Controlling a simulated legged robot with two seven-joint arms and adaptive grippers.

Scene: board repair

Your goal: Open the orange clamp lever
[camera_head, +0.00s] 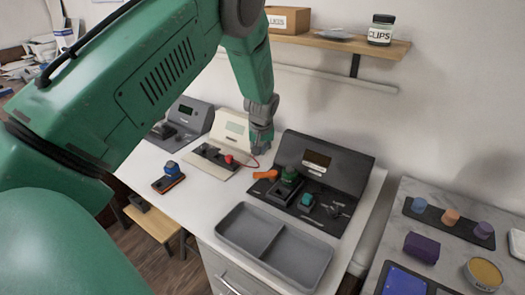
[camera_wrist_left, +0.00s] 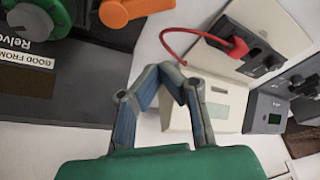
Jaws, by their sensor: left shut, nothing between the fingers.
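The orange clamp lever (camera_head: 265,174) sticks out from the left side of the dark station with the slanted panel (camera_head: 322,162), next to a green round knob (camera_head: 290,174). In the left wrist view the lever (camera_wrist_left: 124,10) shows at the top edge, partly cut off, beside the green knob (camera_wrist_left: 28,28). My left gripper (camera_head: 261,150) points down just above and behind the lever, apart from it. In the left wrist view its fingers (camera_wrist_left: 176,70) meet at the tips with nothing between them. My right gripper is not in view.
A beige station (camera_head: 232,130) with a red plug (camera_head: 229,158) and red cable stands left of the dark station. A grey two-part tray (camera_head: 275,245) lies in front. A shelf (camera_head: 345,45) with a jar (camera_head: 381,29) hangs above. A marble table (camera_head: 450,190) stands at right.

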